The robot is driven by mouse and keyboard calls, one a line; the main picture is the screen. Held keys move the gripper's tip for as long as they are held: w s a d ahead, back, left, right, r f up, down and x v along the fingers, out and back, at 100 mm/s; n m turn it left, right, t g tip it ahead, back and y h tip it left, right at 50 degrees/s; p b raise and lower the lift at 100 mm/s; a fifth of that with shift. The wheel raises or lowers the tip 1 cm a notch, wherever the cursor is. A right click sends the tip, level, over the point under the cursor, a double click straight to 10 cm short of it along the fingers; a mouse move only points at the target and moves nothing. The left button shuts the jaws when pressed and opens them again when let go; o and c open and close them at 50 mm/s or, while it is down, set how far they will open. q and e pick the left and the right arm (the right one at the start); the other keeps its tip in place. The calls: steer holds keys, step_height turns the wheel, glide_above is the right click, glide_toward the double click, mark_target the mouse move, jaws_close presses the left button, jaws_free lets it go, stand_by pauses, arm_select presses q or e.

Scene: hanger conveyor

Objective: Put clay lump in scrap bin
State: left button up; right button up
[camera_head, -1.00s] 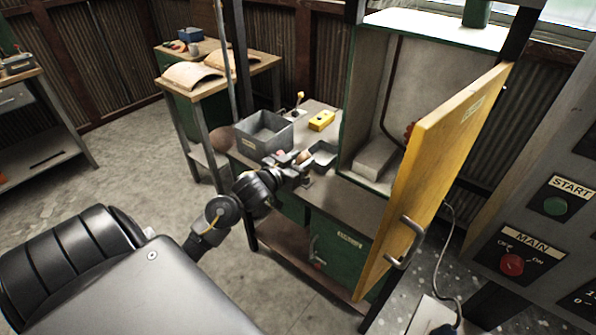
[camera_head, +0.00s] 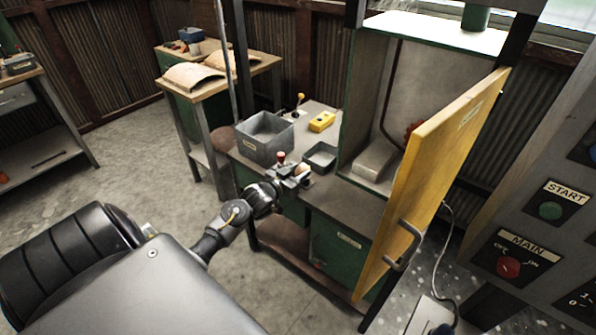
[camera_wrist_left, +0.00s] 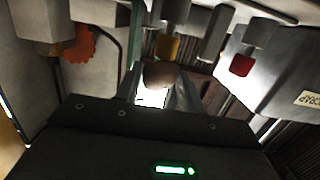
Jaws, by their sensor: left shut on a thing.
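In the left wrist view the lump (camera_wrist_left: 160,74) sits between the two fingers (camera_wrist_left: 163,92). The scrap bin (camera_head: 250,149) is a grey open-topped box with a label, standing on the bench behind and left of the gripper. In the left wrist view, which appears upside down, the bin (camera_wrist_left: 275,85) is at the right. The lump is outside the bin. My right gripper is not in view.
A small open tray (camera_head: 320,146) lies right of the bin. A red-topped knob (camera_head: 281,157) stands close by the gripper. A yellow box (camera_head: 321,121) is behind. The open yellow door (camera_head: 440,170) and green-framed cabinet (camera_head: 375,110) bound the right side.

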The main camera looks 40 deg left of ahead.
arm_select(q)
steer(key=shift+f, duration=0.1)
steer(key=shift+f, duration=0.1)
steer(key=o, duration=1)
steer(key=shift+r, duration=0.25)
steer(key=shift+s, duration=0.35)
steer(key=s, duration=0.3)
steer(key=s+r+b, duration=0.1)
steer(key=s, duration=0.7)
steer(key=shift+s+d+r, duration=0.1)
steer(key=shift+d+r, duration=0.05)
steer(key=shift+r, duration=0.25)
